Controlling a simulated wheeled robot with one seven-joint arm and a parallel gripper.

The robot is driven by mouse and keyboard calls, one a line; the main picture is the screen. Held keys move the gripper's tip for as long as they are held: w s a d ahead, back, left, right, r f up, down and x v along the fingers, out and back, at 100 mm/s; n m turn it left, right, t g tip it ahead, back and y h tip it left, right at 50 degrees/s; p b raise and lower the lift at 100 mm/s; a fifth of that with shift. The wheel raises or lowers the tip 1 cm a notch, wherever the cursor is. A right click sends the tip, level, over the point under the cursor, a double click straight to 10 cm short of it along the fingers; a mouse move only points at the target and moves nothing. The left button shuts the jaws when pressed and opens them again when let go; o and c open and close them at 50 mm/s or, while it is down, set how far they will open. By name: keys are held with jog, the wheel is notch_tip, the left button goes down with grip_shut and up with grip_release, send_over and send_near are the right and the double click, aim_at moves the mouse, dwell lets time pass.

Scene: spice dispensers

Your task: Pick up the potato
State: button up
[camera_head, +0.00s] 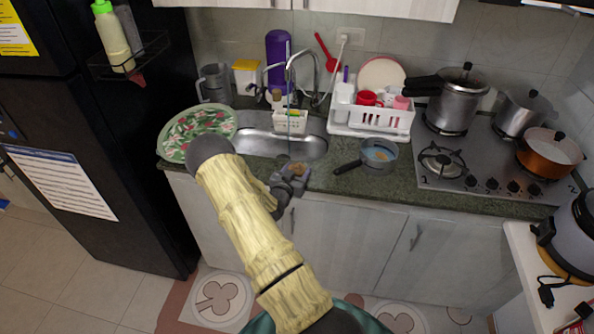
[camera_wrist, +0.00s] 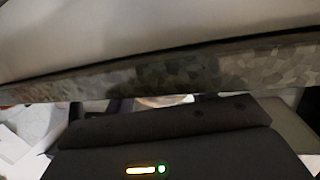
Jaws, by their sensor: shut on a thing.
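The potato (camera_head: 298,168) is a small brown lump at the front edge of the counter, just right of the sink. My gripper (camera_head: 292,176) reaches it from the front and is shut on it. The gripper's dark fingers cover part of the potato. I cannot tell whether the potato touches the counter or is held just above it. In the wrist view, a pale tan patch (camera_wrist: 165,100) shows beyond the gripper's dark body; it may be part of the potato.
The speckled counter edge (camera_wrist: 200,75) runs close across the wrist view. A pan (camera_head: 380,155) stands right of my gripper. The sink (camera_head: 270,142) and a patterned round tray (camera_head: 185,128) lie left. A white dish rack (camera_head: 375,122) is behind; the stove (camera_head: 480,150) is at right.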

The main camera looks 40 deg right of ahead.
aim_at(297, 166)
notch_tip(297, 166, up, 10)
jog(key=shift+r+b, duration=0.1)
jog(key=shift+b, duration=0.95)
jog(key=s+a+r+n+t+y, duration=0.1)
jog(key=a+r, duration=0.1)
jog(key=a, duration=0.6)
jog(key=s+a+r+n+t+y+b, duration=0.1)
jog(key=s+a+r+n+t, duration=0.1)
jog(key=a, duration=0.6)
jog(key=shift+s+a+r+t+y+b, duration=0.15)
jog(key=shift+a+r+t+y+b, duration=0.15)
jog(key=shift+r+y, duration=0.1)
